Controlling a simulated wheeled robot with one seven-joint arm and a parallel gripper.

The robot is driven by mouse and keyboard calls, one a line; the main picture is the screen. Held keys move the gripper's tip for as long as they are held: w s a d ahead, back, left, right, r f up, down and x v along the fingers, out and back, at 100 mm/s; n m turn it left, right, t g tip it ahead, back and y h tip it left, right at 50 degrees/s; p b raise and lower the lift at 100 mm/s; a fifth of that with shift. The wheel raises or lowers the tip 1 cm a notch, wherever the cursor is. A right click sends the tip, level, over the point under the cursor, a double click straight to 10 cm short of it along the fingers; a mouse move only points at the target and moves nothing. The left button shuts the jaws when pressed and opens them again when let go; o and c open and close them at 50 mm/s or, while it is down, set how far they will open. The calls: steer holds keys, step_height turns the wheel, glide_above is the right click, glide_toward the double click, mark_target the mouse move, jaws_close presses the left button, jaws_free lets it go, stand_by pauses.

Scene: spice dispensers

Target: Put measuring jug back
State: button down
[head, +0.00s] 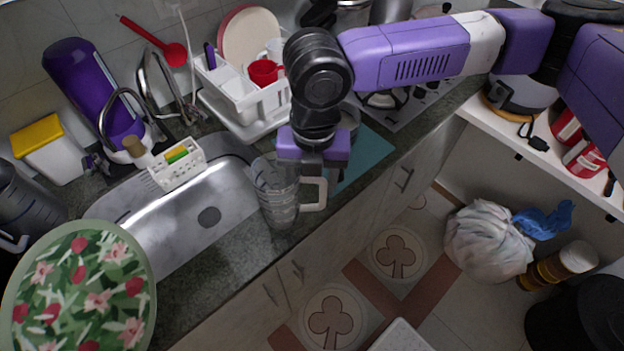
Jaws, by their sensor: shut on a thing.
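The measuring jug (277,201) is clear with dark markings and a pale handle (313,194) on its right side. It is over the counter edge at the right end of the sink; whether its base touches the counter I cannot tell. My gripper (302,165) points down at the jug's upper right, shut on it near the rim and handle. The fingertips are partly hidden by my wrist.
The metal sink (187,222) lies left of the jug, with a sponge caddy (178,163) on its far edge. A white dish rack (238,97) with a red cup (263,72) stands behind. A teal mat (366,158) lies on the counter to the right. A floral tray (80,290) is at lower left.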

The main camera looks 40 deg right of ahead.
steer(key=c, duration=0.6)
jaws_free()
steer(key=shift+f, duration=0.1)
steer(key=shift+o, duration=0.2)
step_height(320, 180, up, 12)
steer(key=shift+s+d+r+b, duration=0.1)
steer(key=shift+r+b, duration=0.05)
steer(key=shift+b, duration=0.45)
